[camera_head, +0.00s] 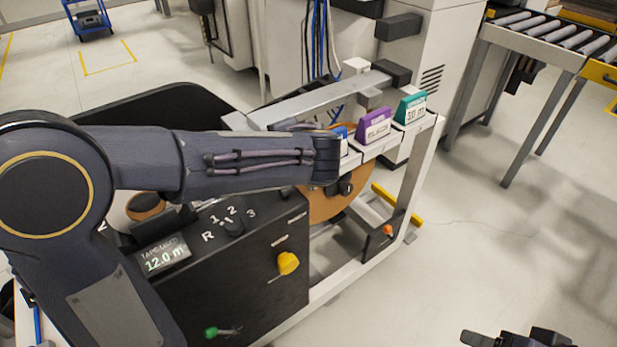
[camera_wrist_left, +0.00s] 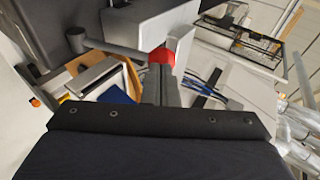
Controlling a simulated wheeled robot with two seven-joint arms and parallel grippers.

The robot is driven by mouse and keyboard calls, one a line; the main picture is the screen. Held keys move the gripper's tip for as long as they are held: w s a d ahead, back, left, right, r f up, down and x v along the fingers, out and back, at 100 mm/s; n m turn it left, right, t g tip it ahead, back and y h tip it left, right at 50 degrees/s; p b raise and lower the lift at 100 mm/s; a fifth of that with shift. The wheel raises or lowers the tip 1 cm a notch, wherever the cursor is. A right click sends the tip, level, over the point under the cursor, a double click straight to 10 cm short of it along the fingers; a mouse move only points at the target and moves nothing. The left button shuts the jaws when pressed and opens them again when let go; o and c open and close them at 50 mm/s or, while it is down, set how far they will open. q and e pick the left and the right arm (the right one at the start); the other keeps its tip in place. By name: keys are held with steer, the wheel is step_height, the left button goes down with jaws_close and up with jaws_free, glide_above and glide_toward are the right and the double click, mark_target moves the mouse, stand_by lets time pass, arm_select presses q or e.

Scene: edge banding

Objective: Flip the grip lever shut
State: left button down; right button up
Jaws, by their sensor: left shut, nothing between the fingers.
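The grip lever (camera_wrist_left: 115,47) shows in the left wrist view as a grey bar running from a round pivot at upper left to a red knob (camera_wrist_left: 161,57). My left gripper (camera_wrist_left: 161,76) is shut and empty, with its fingertips right at the red knob. I cannot tell whether they touch it. In the head view my left forearm reaches across the machine (camera_head: 235,265), and the lever and left fingertips are hidden behind it. Only a dark part of my right gripper (camera_head: 515,339) shows at the bottom right edge.
Purple (camera_head: 374,125) and teal (camera_head: 411,108) labelled blocks stand on the machine's rail beside my left wrist. A brown roll (camera_head: 325,205) sits below. A yellow knob (camera_head: 288,263) and a green one (camera_head: 212,332) stick out in front.

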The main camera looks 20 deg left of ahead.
arm_select(q)
steer(key=shift+g+h, duration=0.7)
steer(key=shift+h, duration=0.2)
steer(key=w+a, duration=0.1)
steer(key=a+p, duration=0.1)
steer(key=w+a, duration=0.1)
steer(key=shift+w+a+f, duration=0.25)
steer(key=shift+w, duration=0.1)
steer(key=shift+a, duration=0.1)
arm_select(e)
step_height(320, 180, up, 2)
steer(key=shift+r, duration=0.1)
arm_select(q)
steer(key=shift+a, duration=0.15)
arm_select(e)
steer(key=shift+s+d, duration=0.1)
arm_select(q)
steer(key=shift+r, duration=0.1)
